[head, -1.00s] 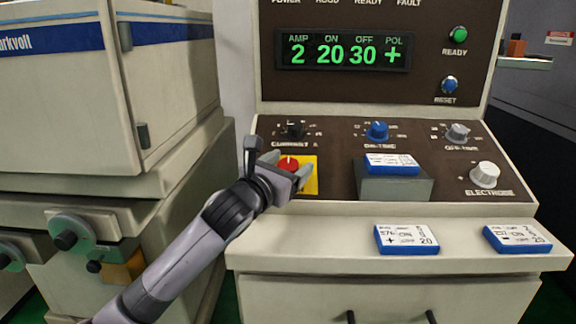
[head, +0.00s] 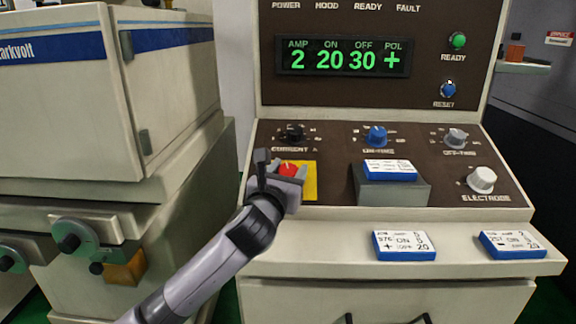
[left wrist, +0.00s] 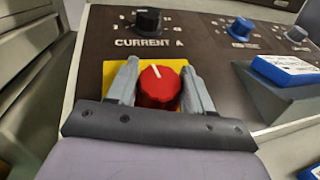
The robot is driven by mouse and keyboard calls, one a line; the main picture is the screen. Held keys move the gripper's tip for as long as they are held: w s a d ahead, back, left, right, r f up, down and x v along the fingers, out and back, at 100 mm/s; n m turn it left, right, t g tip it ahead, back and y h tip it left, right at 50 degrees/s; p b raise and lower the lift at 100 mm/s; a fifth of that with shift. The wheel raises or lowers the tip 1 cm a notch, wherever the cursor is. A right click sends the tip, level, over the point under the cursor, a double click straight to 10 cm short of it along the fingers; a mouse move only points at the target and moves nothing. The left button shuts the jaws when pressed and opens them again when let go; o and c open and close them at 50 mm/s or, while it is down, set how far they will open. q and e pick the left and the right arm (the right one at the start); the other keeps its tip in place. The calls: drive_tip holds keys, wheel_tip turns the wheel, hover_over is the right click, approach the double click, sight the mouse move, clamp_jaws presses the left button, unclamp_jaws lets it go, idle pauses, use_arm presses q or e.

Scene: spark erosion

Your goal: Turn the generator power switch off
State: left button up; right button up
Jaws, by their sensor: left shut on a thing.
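The generator power switch is a red knob (head: 288,168) with a white pointer line on a yellow plate (head: 311,181), at the left of the sloping control panel. It also shows in the left wrist view (left wrist: 159,88), with its white line tilted slightly left of straight up. My left gripper (head: 286,172) is shut on the red knob, and in the left wrist view its fingers (left wrist: 158,90) stand on either side of it. The lit display (head: 345,55) reads AMP 2, ON 20, OFF 30, POL +. My right gripper is not in view.
Above the switch is the black current knob (head: 293,132). Further right are the blue on-time knob (head: 376,136), the off-time knob (head: 455,139) and the white electrode knob (head: 481,179). A blue card block rests on a grey stand (head: 395,190). Two more blue blocks (head: 404,246) (head: 512,244) lie on the ledge.

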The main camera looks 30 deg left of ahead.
use_arm(q)
drive_tip(key=n+g+y+p, duration=0.2)
drive_tip(key=n+y, duration=0.1)
drive_tip(key=n+g+y+p, duration=0.2)
drive_tip(key=n+y, duration=0.2)
drive_tip(key=shift+d+r+n+g, duration=0.15)
drive_tip(key=shift+n+g, duration=0.15)
drive_tip(key=n+g+y+p, duration=0.1)
drive_tip(key=n+g+y, duration=0.1)
drive_tip(key=n+g, duration=0.1)
drive_tip(key=shift+w+y+p, duration=0.1)
drive_tip(key=shift+y+p, duration=0.2)
drive_tip(key=shift+y, duration=0.1)
drive_tip(key=n+g+y, duration=0.1)
drive_tip(key=n+g, duration=0.1)
drive_tip(key=g, duration=0.1)
drive_tip(key=shift+n+p, duration=0.3)
drive_tip(key=n+g, duration=0.3)
drive_tip(key=shift+n+g, duration=1.4)
drive_tip(key=shift+g, duration=0.4)
drive_tip(key=shift+f, duration=0.2)
drive_tip(key=o, duration=1)
drive_tip(key=shift+c, duration=0.2)
